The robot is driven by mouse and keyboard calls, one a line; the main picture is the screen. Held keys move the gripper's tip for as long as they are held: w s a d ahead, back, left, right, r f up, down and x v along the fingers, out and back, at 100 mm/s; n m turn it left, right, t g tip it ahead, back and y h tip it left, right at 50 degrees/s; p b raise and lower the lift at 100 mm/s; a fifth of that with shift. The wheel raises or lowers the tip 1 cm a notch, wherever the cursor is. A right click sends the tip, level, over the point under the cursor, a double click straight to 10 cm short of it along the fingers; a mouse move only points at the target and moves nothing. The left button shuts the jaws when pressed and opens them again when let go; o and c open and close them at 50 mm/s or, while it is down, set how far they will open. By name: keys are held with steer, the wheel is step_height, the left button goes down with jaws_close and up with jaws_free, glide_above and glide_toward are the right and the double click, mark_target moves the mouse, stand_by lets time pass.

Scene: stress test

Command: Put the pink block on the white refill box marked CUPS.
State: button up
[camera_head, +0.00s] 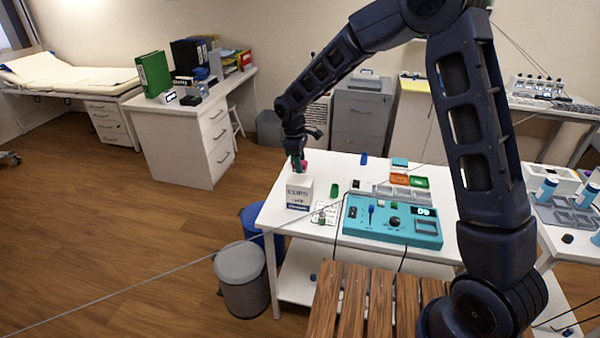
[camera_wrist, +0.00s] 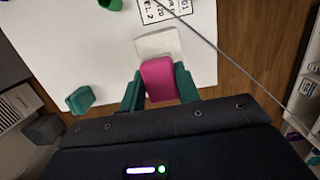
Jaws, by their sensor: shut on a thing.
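My gripper (camera_head: 298,168) is low over the white refill box marked CUPS (camera_head: 298,194), at the left end of the white table. In the wrist view its green fingers (camera_wrist: 160,88) are shut on the pink block (camera_wrist: 159,79), one on each side. In the head view the pink block (camera_head: 304,165) shows only in part, beside the fingers, just above the box top. In the wrist view a pale edge of the box (camera_wrist: 157,44) shows beyond the block. I cannot tell whether the block touches the box.
A teal control unit (camera_head: 393,220) stands right of the box on the white table (camera_head: 346,168). A green cylinder (camera_head: 334,190) and a printed card (camera_head: 325,212) lie close to the box. A teal piece (camera_wrist: 80,99) lies near the table edge. A thin cable crosses the view.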

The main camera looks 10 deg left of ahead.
steer(key=shift+f, duration=1.95)
steer(key=shift+f, duration=0.1)
steer(key=o, duration=1)
steer(key=shift+c, duration=0.2)
steer(key=r, duration=0.4)
steer(key=a+r, duration=0.1)
steer(key=r, duration=0.7)
steer(key=shift+a, duration=0.4)
